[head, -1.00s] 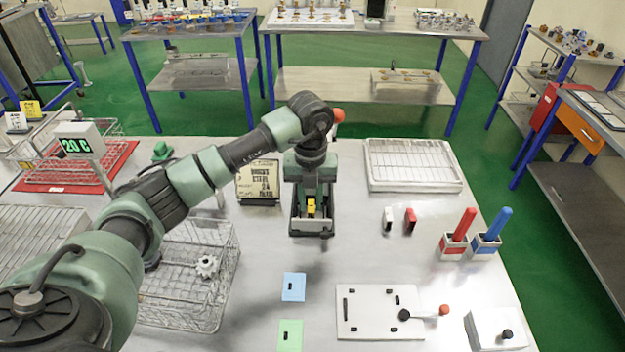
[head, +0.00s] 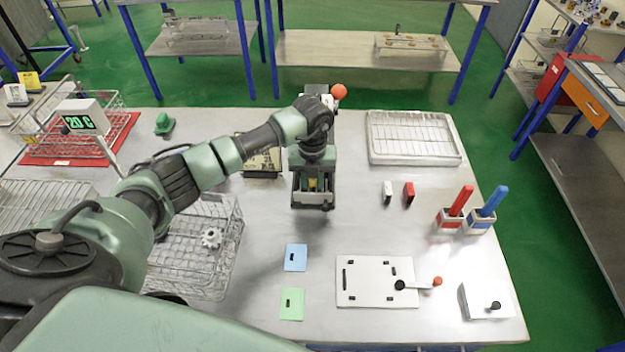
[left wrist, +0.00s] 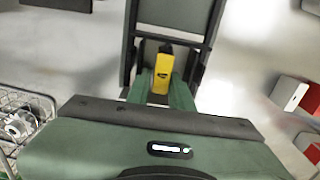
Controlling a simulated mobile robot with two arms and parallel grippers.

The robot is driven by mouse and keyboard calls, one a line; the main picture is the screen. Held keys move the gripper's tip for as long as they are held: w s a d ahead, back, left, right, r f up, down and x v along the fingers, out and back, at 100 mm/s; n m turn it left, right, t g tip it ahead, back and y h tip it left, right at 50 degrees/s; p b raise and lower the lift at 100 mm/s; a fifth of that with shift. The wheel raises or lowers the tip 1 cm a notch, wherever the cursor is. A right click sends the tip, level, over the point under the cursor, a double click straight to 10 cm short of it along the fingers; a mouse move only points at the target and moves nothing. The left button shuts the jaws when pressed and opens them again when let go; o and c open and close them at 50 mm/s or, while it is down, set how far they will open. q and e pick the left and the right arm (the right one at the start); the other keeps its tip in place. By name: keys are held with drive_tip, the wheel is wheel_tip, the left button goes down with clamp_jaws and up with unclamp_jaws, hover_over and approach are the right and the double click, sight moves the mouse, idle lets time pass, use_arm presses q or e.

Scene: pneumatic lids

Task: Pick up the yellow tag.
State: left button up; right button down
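The yellow tag (left wrist: 162,72) shows in the left wrist view between the fingers of my left gripper (left wrist: 168,55). A dark piece shows at its far end. In the head view only a small patch of the yellow tag (head: 312,184) shows inside the frame of my left gripper (head: 312,198). That gripper points down over the middle of the table, with its fingers apart and gaps on both sides of the tag. I cannot tell whether they touch it. Its lower part is hidden. My right gripper is not in view.
A blue tag (head: 295,257) and a green tag (head: 291,304) lie nearer on the table (head: 250,285). A white plate with a lever (head: 360,290) is at the right. A wire basket (head: 185,270) stands left, a dark sign (head: 262,163) close behind-left, and a wire tray (head: 412,138) behind-right.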

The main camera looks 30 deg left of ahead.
use_arm(q)
clamp_jaws()
drive_tip(key=shift+r, duration=0.1)
